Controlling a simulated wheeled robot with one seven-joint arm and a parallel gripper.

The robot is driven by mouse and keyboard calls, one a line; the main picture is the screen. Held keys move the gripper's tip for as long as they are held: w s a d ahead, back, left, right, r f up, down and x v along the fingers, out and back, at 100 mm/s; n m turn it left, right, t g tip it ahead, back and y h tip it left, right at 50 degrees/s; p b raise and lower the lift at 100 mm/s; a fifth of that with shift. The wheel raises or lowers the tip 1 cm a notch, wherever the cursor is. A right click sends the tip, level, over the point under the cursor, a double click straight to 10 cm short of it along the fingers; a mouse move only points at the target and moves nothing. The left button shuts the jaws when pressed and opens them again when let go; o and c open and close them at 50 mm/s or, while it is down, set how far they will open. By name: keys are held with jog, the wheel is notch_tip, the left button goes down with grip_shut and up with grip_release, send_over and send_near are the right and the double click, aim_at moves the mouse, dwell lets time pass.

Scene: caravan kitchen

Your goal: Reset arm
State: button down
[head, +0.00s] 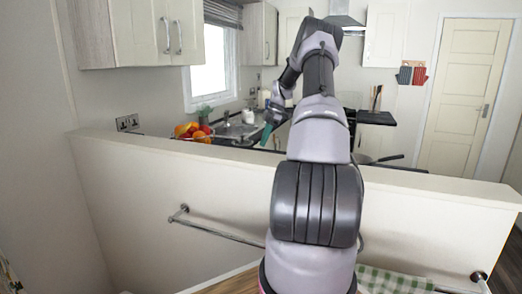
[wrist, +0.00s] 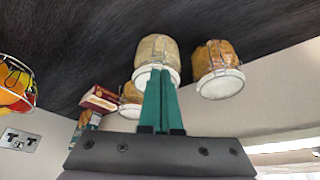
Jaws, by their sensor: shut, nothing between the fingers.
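My gripper (head: 267,134) is at the end of my raised arm, which reaches over the half-wall in the head view. The gripper hangs down and to the left, near the sink area. Its teal fingers show in the wrist view (wrist: 161,100), pressed together with nothing between them. The wrist picture is upside down, with the dark worktop (wrist: 90,40) along the top. The fingers overlap the edge of a tan jar (wrist: 157,55) in that view; I cannot tell how far apart they are.
An orange jar (wrist: 217,66) and a red box (wrist: 99,99) stand near the tan jar. A fruit basket (head: 192,131) sits left of my gripper. Wall cupboards (head: 150,32) hang upper left. A pan handle (head: 390,158) shows right.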

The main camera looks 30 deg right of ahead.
jog(key=v, duration=0.6)
jog(key=s+a+r+m+t+h, duration=0.15)
jog(key=s+a+r+m, duration=0.3)
jog(key=a+r, duration=0.45)
jog(key=s+a+r+m+h, duration=0.2)
jog(key=s+a+r+m, duration=0.2)
jog(key=s+a+r, duration=0.55)
jog(key=s+a+m+t, duration=0.2)
jog(key=s+a+m, duration=0.4)
jog(key=s, duration=0.4)
jog(key=s+a+m+t, duration=0.3)
jog(key=s+a+m, duration=0.4)
jog(key=s, duration=0.3)
jog(key=shift+s+a+f+y, duration=0.25)
jog(key=shift+s+a+y, duration=0.2)
jog(key=shift+a, duration=0.15)
